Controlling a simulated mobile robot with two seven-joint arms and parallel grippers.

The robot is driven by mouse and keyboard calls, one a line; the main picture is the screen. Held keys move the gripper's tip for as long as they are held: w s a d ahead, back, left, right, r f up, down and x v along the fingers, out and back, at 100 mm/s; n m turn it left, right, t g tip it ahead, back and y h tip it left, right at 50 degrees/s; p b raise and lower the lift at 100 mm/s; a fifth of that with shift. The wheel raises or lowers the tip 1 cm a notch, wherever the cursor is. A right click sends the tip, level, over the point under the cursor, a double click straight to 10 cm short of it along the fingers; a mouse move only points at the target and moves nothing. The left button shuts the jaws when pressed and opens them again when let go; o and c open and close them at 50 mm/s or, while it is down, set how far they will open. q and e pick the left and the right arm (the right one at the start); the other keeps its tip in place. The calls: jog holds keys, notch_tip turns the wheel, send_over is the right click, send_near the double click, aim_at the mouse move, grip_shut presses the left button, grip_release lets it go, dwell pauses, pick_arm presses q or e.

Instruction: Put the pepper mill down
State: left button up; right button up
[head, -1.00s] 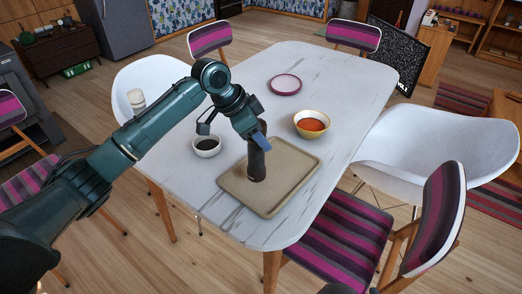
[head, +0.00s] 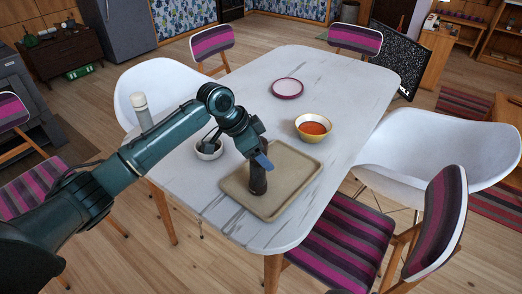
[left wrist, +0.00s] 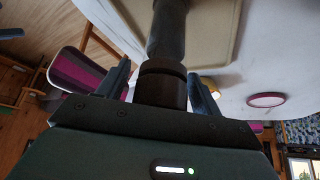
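The pepper mill (head: 258,181) is dark and stands roughly upright, its base appearing to meet the beige tray (head: 234,196) on the table. My left gripper (head: 259,163) is at its upper part, which it hides in the head view. In the left wrist view the mill (left wrist: 162,84) runs between the two fingers (left wrist: 160,82). The fingers stand apart, with a gap showing on the left side; on the right side the finger is very close to the mill. My right gripper is not in view.
On the white table (head: 345,88) are a yellow bowl of red food (head: 314,128), a white bowl (head: 208,150) partly behind my arm, and a purple-rimmed plate (head: 287,88). A pale cylindrical object (head: 141,110) shows beyond my arm. Chairs surround the table; the tray's right side is clear.

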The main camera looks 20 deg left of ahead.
pick_arm(q)
jog(key=shift+r, duration=0.1)
jog(key=v, duration=1.2)
jog(key=shift+a, duration=0.15)
